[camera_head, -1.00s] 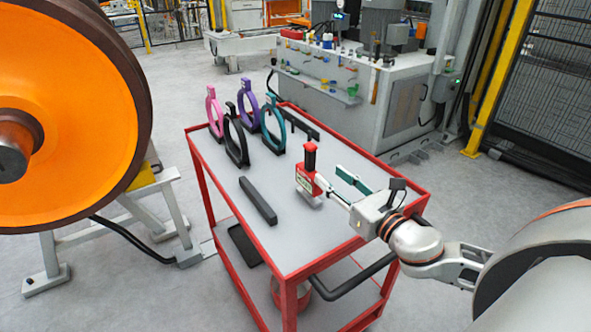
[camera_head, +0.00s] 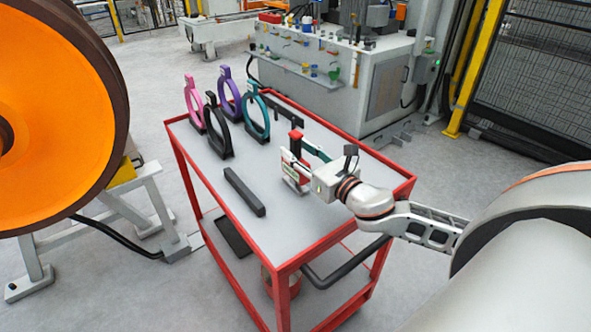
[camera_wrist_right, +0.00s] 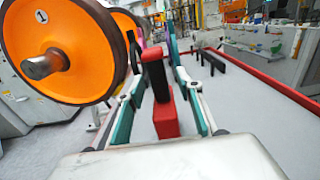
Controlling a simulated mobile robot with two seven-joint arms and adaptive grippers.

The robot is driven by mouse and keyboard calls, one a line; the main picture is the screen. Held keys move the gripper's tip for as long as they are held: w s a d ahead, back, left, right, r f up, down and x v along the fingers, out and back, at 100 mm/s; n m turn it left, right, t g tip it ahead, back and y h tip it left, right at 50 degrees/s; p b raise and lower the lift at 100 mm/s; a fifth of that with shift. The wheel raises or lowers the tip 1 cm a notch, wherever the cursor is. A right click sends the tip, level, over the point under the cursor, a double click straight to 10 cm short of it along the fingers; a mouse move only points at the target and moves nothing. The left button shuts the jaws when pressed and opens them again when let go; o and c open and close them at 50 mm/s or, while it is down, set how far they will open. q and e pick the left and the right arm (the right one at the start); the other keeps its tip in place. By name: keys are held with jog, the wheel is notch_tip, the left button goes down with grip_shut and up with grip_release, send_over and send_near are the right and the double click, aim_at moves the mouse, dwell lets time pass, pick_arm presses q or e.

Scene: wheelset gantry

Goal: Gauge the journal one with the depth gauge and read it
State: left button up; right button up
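The depth gauge (camera_head: 296,146), with a red body and a black upright handle, stands on the grey top of the red cart. It also shows in the right wrist view (camera_wrist_right: 166,121). My right gripper (camera_head: 295,152) is open, with one finger on each side of the gauge. In the wrist view, gaps show between the gauge and both fingers. Journal one (camera_wrist_right: 42,66) is the grey axle stub on the orange wheel marked 1, at the left of the wrist view. In the head view only a sliver of it shows at the left edge. My left gripper is out of view.
The cart (camera_head: 270,262) also holds pink (camera_head: 194,104), black (camera_head: 217,131), purple (camera_head: 229,97) and teal (camera_head: 256,117) ring gauges, and a dark bar (camera_head: 244,191). The orange wheel (camera_head: 45,110) stands left of the cart. A grey workbench (camera_head: 375,90) is behind.

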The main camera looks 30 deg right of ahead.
jog(key=shift+w, duration=0.6)
grip_shut()
jog(key=shift+r, duration=0.1)
